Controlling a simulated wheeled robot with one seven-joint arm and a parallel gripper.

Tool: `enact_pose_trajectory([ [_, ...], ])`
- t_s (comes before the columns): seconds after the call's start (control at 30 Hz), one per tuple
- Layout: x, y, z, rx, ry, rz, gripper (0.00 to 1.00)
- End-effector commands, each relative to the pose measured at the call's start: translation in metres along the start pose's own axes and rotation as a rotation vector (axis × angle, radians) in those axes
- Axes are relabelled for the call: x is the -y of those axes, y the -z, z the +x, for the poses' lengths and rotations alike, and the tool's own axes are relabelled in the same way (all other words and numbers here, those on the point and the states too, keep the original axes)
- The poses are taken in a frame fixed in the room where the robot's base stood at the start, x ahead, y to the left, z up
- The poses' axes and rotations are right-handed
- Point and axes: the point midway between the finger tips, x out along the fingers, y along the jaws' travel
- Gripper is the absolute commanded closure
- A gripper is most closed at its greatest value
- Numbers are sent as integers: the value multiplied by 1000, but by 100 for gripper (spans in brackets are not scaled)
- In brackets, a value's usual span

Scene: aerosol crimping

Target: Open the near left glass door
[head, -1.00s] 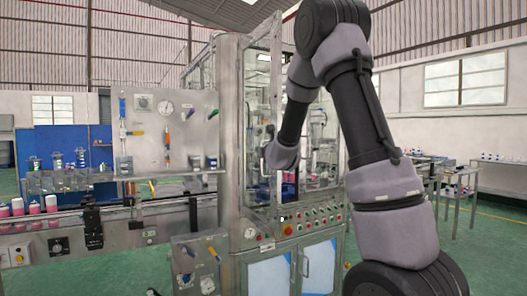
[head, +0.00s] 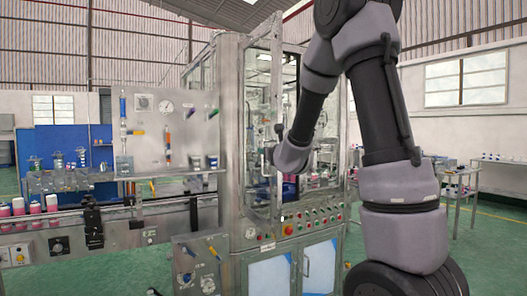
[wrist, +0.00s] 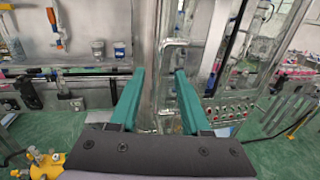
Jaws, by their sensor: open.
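The near left glass door (head: 262,110) is a tall, metal-framed glass panel on the machine's front. It looks slightly ajar, but the exact angle is hard to tell. In the wrist view, a bent metal handle (wrist: 174,42) stands just ahead of my gripper (wrist: 158,73). The two teal fingers are apart, pointing toward the handle and door frame. I see no grip on the handle, and cannot tell whether a finger touches it. In the head view my wrist is in front of the door's right edge, and the fingers are not clear.
A control panel with several buttons (head: 312,222) lies below the door. A gauge board (head: 168,128) and conveyor (head: 130,205) are to the left.

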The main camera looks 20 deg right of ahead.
Motion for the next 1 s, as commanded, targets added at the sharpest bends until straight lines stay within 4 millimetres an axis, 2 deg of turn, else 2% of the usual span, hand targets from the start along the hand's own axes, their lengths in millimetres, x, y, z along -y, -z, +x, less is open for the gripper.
enact_pose_trajectory([
  [0.1,0,0,-20,0,-1,1,53],
  [0.23,0,0,-33,0,-1,0,53],
  [0.67,-2,-2,-38,3,-9,-5,53],
  [0.77,-14,-12,-43,19,-69,-40,53],
  [0.87,-40,-34,-56,55,-197,-126,53],
  [1.0,-88,-62,-96,118,-442,-326,53],
])
